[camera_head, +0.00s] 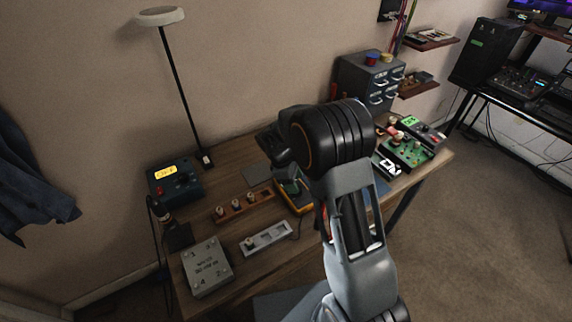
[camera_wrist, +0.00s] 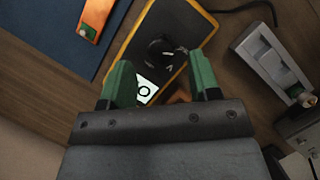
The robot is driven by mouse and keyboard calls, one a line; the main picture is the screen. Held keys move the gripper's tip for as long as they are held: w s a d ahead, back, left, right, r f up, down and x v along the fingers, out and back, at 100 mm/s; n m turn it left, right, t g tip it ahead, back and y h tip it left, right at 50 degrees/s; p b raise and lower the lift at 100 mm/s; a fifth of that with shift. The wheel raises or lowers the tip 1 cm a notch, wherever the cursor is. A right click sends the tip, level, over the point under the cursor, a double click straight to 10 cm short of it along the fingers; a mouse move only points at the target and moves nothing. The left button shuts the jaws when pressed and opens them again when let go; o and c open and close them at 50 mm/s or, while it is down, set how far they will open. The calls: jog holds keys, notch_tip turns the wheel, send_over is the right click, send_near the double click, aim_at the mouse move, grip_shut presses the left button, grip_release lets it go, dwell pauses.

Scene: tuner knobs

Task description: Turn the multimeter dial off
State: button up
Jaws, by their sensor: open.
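The multimeter (camera_wrist: 192,37) has a dark face with a yellow-orange rim and lies on the wooden table. Its round black dial (camera_wrist: 162,50) shows in the wrist view, with small pale marks around it. A white display (camera_wrist: 146,91) on it is partly hidden by my left finger. My gripper (camera_wrist: 162,80) is open, its two green fingers apart over the display end of the meter, with the dial just beyond the fingertips. In the head view the multimeter (camera_head: 304,209) is mostly hidden behind my arm and gripper (camera_head: 290,186).
A grey switch strip (camera_wrist: 262,52) lies right of the meter, and an orange device (camera_wrist: 97,17) lies on a blue mat to its left. A wooden knob strip (camera_head: 243,205), a blue power supply (camera_head: 173,181) and a grey box (camera_head: 206,268) stand on the table's left side.

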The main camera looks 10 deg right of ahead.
jog(key=v, duration=1)
jog(key=shift+r, duration=0.35)
jog(key=s+d+r+m+t+y, duration=0.2)
jog(key=s+m, duration=0.4)
jog(key=s, duration=0.3)
jog(key=s+d+r+m+t+y, duration=0.2)
jog(key=s+m, duration=0.4)
jog(key=s, duration=0.4)
jog(key=shift+s+d+r+m+t, duration=0.25)
jog(key=shift+d+r+m+t, duration=0.1)
jog(key=shift+r+t, duration=0.55)
